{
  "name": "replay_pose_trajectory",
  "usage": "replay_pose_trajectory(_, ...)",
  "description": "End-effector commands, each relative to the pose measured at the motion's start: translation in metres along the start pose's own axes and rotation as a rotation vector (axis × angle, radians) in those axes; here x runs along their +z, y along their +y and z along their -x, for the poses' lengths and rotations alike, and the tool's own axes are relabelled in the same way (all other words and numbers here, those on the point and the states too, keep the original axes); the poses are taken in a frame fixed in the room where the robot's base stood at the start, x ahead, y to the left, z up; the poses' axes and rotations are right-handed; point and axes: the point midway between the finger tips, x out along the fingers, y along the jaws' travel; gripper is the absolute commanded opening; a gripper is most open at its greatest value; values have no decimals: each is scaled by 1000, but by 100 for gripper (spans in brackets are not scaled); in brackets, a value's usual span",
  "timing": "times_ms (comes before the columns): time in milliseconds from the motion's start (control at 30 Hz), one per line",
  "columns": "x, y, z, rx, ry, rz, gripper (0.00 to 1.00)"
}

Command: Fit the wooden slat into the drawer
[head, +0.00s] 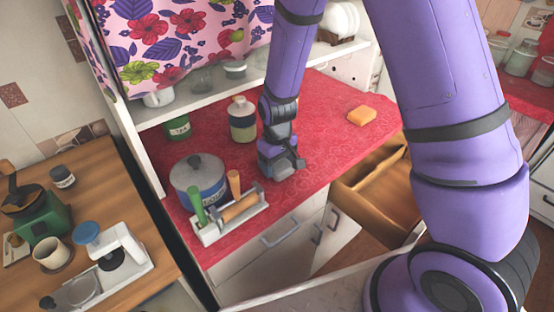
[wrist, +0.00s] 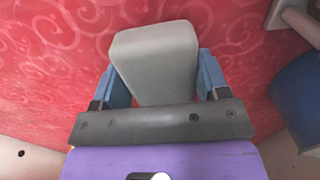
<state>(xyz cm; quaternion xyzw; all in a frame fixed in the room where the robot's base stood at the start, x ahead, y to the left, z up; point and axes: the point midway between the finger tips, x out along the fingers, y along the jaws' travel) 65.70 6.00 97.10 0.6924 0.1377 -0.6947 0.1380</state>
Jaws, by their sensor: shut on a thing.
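My gripper (head: 284,166) is over the red counter, left of the open drawer. In the wrist view its blue fingers are shut on a grey block (wrist: 156,58) with rounded edges. The block does not look wooden. The wooden drawer (head: 366,212) is pulled out below the counter's right edge, and its inside partly shows. A paler wooden strip seems to run across inside it. I cannot tell whether this is the slat or part of the drawer. My arm hides some of the drawer's right side.
On the red counter (head: 325,125) stand a lidded pot (head: 199,180), a utensil rack (head: 212,233), a green tin (head: 177,127), a jar (head: 242,122) and an orange sponge (head: 361,115). A wooden counter (head: 105,195) with a coffee grinder and a cup is at left.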

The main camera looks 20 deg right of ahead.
Motion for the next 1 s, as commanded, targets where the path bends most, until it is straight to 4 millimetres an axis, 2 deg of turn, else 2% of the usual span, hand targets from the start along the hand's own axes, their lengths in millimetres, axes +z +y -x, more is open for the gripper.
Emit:
replay_pose_trajectory(367, 0, 0, -4, 0, 1, 0, 46)
replay_pose_trajectory(400, 0, 0, -4, 0, 2, 0, 73)
replay_pose_trajectory(500, 0, 0, -4, 0, 2, 0, 94)
replay_pose_trajectory(833, 0, -1, -1, 0, 3, 0, 94)
replay_pose_trajectory(1000, -1, -1, 15, 0, 6, 1, 94)
